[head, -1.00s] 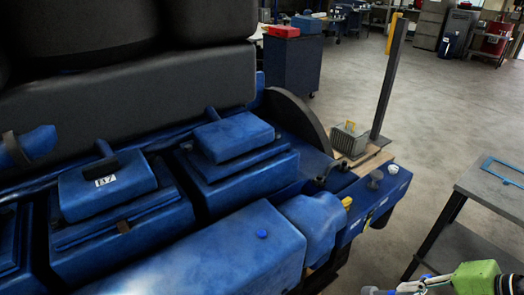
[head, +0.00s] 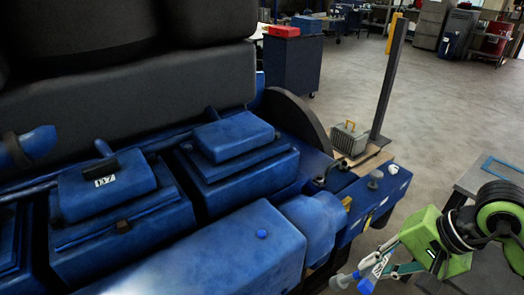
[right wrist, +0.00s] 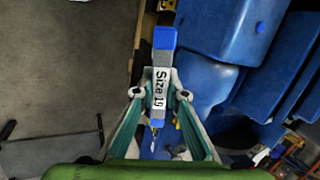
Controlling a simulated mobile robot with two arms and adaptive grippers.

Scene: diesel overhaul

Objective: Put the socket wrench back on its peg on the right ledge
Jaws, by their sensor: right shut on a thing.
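The socket wrench (right wrist: 164,40) is a bar with a blue end and a white "Size 19" label. In the right wrist view it stands lengthwise between the fingertips of my right gripper (right wrist: 160,94), which is shut on it. In the head view my right gripper (head: 352,282) is at the lower right, in front of and below the blue ledge (head: 378,201) at the engine's right end. Short grey knob-like posts stand on that ledge, one of them nearer the front (head: 375,178); I cannot tell which is the wrench's peg. My left gripper is not in view.
The large blue engine (head: 215,250) fills the left and middle. A grey table (head: 482,182) with a blue frame on it stands at the right, near my right arm. A post (head: 390,80) and a grey box (head: 349,140) stand behind the ledge. Open floor lies beyond.

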